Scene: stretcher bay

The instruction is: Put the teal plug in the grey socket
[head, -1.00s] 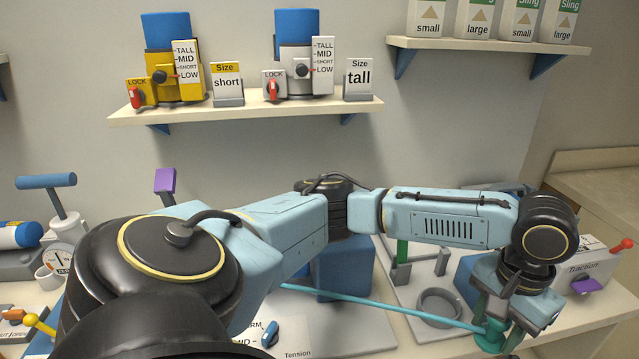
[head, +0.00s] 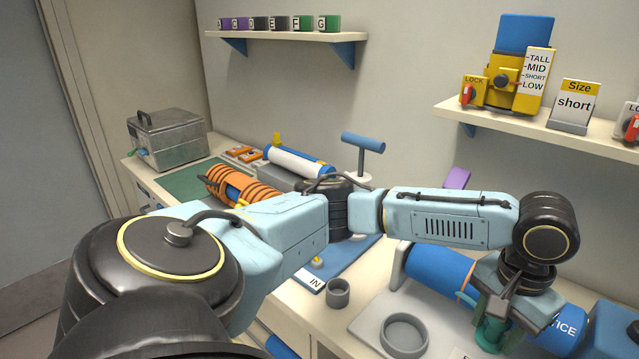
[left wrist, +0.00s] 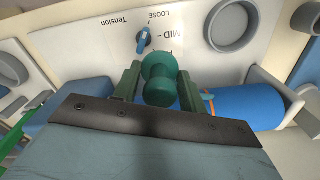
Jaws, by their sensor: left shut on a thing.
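My left gripper (head: 492,325) is shut on the teal plug (head: 491,338), above the bench at the lower right of the head view. In the left wrist view the spool-shaped teal plug (left wrist: 160,80) sits between the two dark green fingers. Two round grey fittings show in the head view: a small grey cup (head: 338,299) near the "IN" label and a wider grey ring (head: 404,318) on a pale plate. I cannot tell which, if either, is the grey socket. The plug is apart from both. My right gripper is not in view.
A blue cylinder (head: 440,270) lies behind and beside my left gripper. A yellow lock unit (head: 505,88) is on the wall shelf. The green mat (head: 190,182) has clear room.

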